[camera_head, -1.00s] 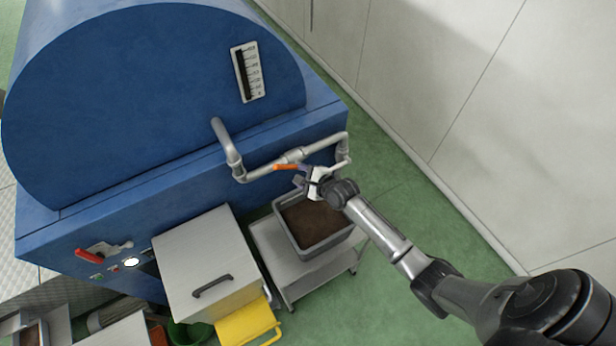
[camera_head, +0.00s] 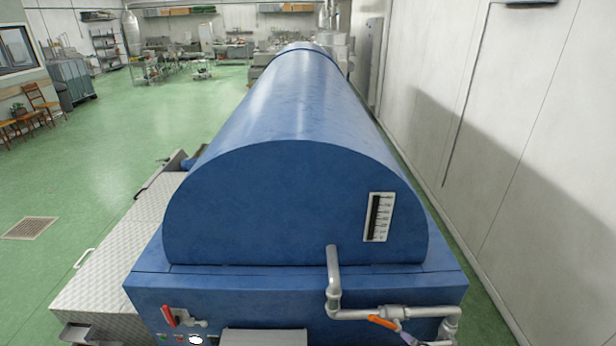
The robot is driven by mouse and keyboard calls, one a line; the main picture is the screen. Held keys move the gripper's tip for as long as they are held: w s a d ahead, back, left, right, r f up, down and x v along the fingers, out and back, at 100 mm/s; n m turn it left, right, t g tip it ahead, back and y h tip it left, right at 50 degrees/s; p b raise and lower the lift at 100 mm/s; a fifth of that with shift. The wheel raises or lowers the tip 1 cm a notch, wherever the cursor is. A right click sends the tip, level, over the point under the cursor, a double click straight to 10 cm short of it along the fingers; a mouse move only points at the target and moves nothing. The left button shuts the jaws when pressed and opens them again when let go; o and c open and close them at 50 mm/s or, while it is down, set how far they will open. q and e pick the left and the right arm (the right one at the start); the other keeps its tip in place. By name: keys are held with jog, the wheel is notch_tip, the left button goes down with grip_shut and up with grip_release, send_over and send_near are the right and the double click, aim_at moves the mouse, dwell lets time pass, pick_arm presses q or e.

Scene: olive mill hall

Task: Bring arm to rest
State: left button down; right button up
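Neither of my arms nor grippers can be made out in the head view. The big blue horizontal drum machine (camera_head: 290,200) fills the middle. On its front a grey pipe (camera_head: 334,280) comes down and bends right to a valve with an orange handle (camera_head: 382,321). The pipe's lower right part is cut by the bottom edge. A red lever (camera_head: 169,316) sits on the front panel at the lower left. A white scale gauge (camera_head: 379,217) is on the drum's end face.
A pale wall (camera_head: 540,150) runs along the right. A metal tread platform (camera_head: 125,250) lies along the machine's left side. Green floor (camera_head: 110,150) is open at the left, with a drain grate (camera_head: 29,228). Chairs (camera_head: 42,102) stand far left; work tables (camera_head: 160,68) stand at the back.

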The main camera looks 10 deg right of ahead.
jog(key=s+a+r+n+g+h+p, duration=0.1)
jog(key=s+a+r+n+g, duration=0.35)
jog(key=s+n, duration=0.7)
jog(key=s+a+r+n+g+h+p, duration=0.1)
jog(key=s+a+r+n+g, duration=0.3)
jog(key=s+n, duration=0.8)
jog(key=s+a+f+n+g+p, duration=0.1)
jog(key=s+a+f+n, duration=0.2)
jog(key=s, duration=0.5)
jog(key=shift+s+a+y, duration=0.2)
jog(key=shift+s+y, duration=0.1)
jog(key=shift+s, duration=0.1)
jog(key=shift+f, duration=0.1)
dwell(2.2)
